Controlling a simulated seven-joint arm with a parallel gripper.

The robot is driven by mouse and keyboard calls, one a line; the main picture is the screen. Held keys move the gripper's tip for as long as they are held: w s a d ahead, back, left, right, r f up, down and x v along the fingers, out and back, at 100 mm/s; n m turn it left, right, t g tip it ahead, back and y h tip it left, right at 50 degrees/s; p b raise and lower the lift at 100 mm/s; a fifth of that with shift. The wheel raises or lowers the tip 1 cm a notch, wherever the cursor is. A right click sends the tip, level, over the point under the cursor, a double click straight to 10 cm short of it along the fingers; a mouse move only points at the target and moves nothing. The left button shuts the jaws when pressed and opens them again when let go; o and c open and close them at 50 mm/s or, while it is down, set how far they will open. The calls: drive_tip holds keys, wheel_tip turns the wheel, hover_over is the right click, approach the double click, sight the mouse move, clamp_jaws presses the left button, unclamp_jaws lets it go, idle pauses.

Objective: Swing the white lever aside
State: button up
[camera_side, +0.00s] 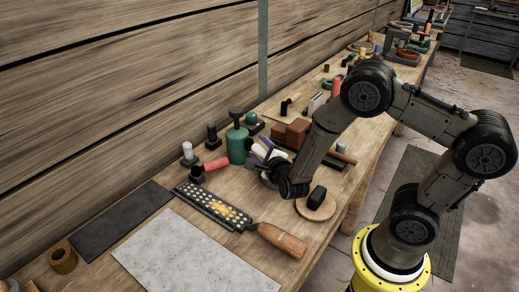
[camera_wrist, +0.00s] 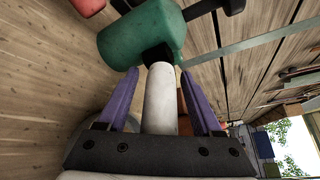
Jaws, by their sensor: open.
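A white cylindrical lever (camera_wrist: 160,98) stands between the two purple fingers of my gripper (camera_wrist: 158,76) in the wrist view, with a gap visible on each side. A dark fitting (camera_wrist: 156,56) shows at its far end, in front of a green bottle (camera_wrist: 140,35). My gripper is open around the lever. In the side view my gripper (camera_side: 266,149) is low over the bench beside the green bottle (camera_side: 237,143), and the white lever (camera_side: 259,151) shows only as a small pale piece by the purple fingers. Its base is hidden there.
A white-topped black post (camera_side: 188,152) and a red handle (camera_side: 215,164) are left of the bottle. A rasp with wooden handle (camera_side: 282,239) lies in front. A round wooden disc with a black piece (camera_side: 316,207) is close to my wrist. Brown blocks (camera_side: 297,133) stand behind.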

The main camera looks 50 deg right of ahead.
drive_tip(key=shift+c, duration=0.2)
clamp_jaws()
idle(1.1)
